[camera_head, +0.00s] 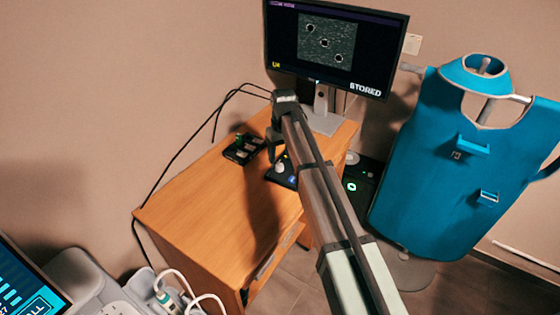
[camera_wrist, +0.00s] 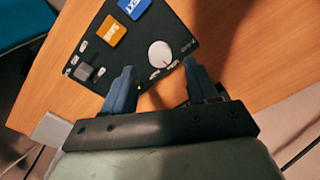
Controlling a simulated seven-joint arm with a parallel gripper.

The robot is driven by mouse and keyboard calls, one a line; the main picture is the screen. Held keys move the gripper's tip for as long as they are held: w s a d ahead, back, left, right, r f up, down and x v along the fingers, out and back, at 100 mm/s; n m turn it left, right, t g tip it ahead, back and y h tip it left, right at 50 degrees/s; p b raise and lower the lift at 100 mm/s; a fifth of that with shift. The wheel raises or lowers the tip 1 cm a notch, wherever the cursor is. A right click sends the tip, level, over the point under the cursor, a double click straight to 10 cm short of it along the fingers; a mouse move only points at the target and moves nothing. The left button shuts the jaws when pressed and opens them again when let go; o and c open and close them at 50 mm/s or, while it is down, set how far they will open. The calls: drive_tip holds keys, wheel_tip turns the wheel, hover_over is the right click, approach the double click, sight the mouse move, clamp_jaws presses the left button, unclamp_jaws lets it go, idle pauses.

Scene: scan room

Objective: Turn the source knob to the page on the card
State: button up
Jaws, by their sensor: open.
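The source knob (camera_wrist: 160,52) is a round white dial with a red pointer mark, on a black control panel (camera_wrist: 134,55) in the wrist view. The mark points toward a white label beside the knob; its letters are too small to read surely. My gripper (camera_wrist: 158,70) is open, and its two blue fingers are on either side of the space just before the knob, with nothing between them. In the head view my gripper (camera_head: 276,152) is over the desk beside the panel (camera_head: 287,181), which my arm partly hides. I cannot identify the card with its page.
The panel also bears an orange key (camera_wrist: 111,30) and a blue key (camera_wrist: 133,6). A black tray (camera_head: 243,151) with small items lies left on the wooden desk (camera_head: 190,205). A monitor (camera_head: 327,45) reading STORED stands behind. A blue apron (camera_head: 450,165) hangs at right.

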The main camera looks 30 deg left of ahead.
sight(282, 164)
wheel_tip(282, 164, up, 10)
drive_tip(key=shift+w+d+f, duration=0.15)
drive_tip(key=shift+w+f, duration=0.05)
idle(0.6)
drive_tip(key=w+d+f+m, duration=0.1)
drive_tip(key=d+f+m, duration=0.2)
drive_tip(key=d+f, duration=0.8)
drive_tip(key=w+d+f+m, duration=0.15)
drive_tip(key=d+f, duration=0.45)
drive_tip(key=d, duration=1.1)
drive_tip(key=w+d+f+m, duration=0.1)
drive_tip(key=d+f+m, duration=0.2)
drive_tip(key=d+f, duration=0.8)
drive_tip(key=s+d+f+m, duration=0.25)
drive_tip(key=s+d, duration=0.35)
drive_tip(key=d, duration=0.4)
drive_tip(key=s+d+f+m, duration=0.25)
drive_tip(key=s+d, duration=0.25)
drive_tip(key=d, duration=0.6)
drive_tip(key=s+f+g, duration=0.3)
drive_tip(key=s+f, duration=0.7)
drive_tip(key=s, duration=0.4)
drive_tip(key=s+f+g, duration=0.3)
drive_tip(key=s+f, duration=0.7)
drive_tip(key=s, duration=0.5)
drive_tip(key=shift+s+a+f, duration=0.2)
drive_tip(key=shift+s+f, duration=0.1)
